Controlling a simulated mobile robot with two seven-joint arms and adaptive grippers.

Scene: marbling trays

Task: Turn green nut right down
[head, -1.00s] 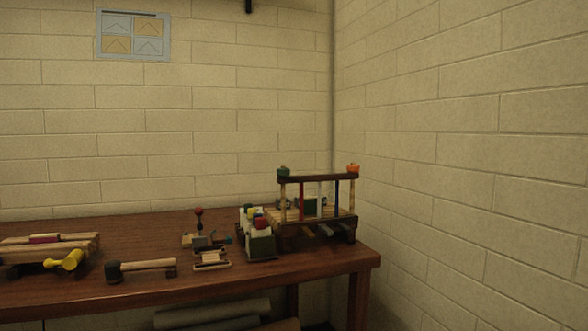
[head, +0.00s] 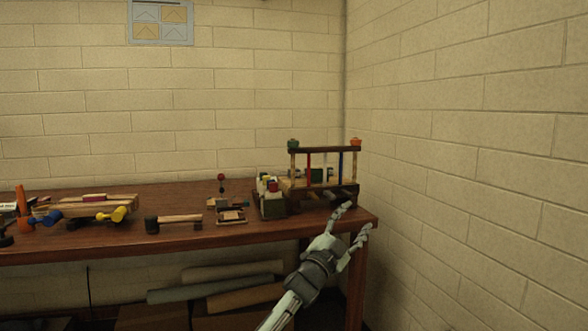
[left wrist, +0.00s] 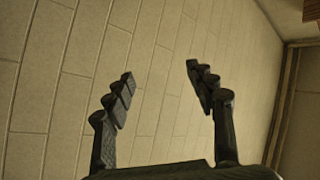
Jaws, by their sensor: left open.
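The green nut (head: 293,142) sits on the top left end of a wooden frame (head: 325,150) at the right end of the workbench. An orange nut (head: 356,142) sits on the frame's top right end. My left gripper (head: 356,220) is open and empty, in front of the bench's right corner, below and to the right of the green nut and apart from it. In the left wrist view, the open fingers (left wrist: 160,85) face the block wall, with nothing between them. My right gripper is not in view.
Left of the frame, the workbench (head: 190,240) holds a box of coloured-topped items (head: 272,204), a mallet (head: 175,221) and a wooden block stack (head: 95,205). Rolls (head: 215,280) lie below the bench. A block wall (head: 480,180) stands close on the right.

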